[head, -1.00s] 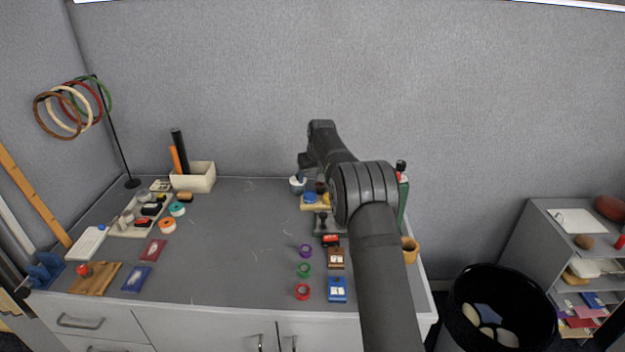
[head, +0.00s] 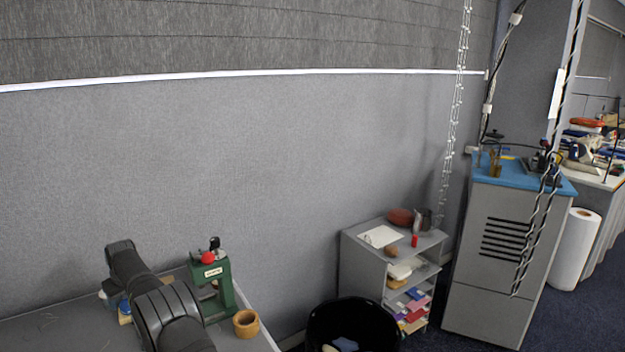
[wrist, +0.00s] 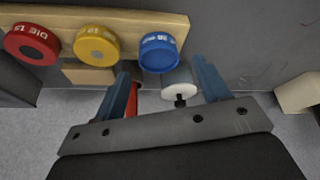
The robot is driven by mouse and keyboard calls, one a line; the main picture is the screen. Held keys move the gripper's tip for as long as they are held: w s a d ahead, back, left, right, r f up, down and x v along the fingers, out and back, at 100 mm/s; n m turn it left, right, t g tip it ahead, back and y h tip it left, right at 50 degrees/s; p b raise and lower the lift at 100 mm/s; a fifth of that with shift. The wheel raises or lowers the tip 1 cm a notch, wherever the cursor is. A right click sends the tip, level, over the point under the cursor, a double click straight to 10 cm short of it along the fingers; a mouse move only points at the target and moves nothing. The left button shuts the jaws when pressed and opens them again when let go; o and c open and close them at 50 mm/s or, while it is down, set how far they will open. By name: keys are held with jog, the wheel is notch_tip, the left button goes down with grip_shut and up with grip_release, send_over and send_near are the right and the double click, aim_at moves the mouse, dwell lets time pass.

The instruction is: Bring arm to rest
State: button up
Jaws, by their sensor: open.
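My gripper (wrist: 164,75) is open in the wrist view. Its two blue fingers stand apart, with nothing held between them. A white round piece with a black tip (wrist: 180,93) shows below the gap, apart from both fingers as far as I can tell. A red part (wrist: 131,101) shows beside the left finger. In the head view my arm reaches in at the lower left, over the grey table (head: 75,330). My gripper itself is hidden there.
A wooden rack (wrist: 120,17) with red (wrist: 32,44), yellow (wrist: 97,44) and blue (wrist: 160,52) round pieces lies close beyond my fingers. A green press (head: 212,285) and a wooden cup (head: 246,323) stand right of my arm. A black bin (head: 365,310) and grey shelves (head: 350,262) are farther right.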

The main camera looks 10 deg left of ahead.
jog(key=shift+x, duration=2)
jog(key=shift+d, duration=0.1)
jog(key=shift+s, duration=0.1)
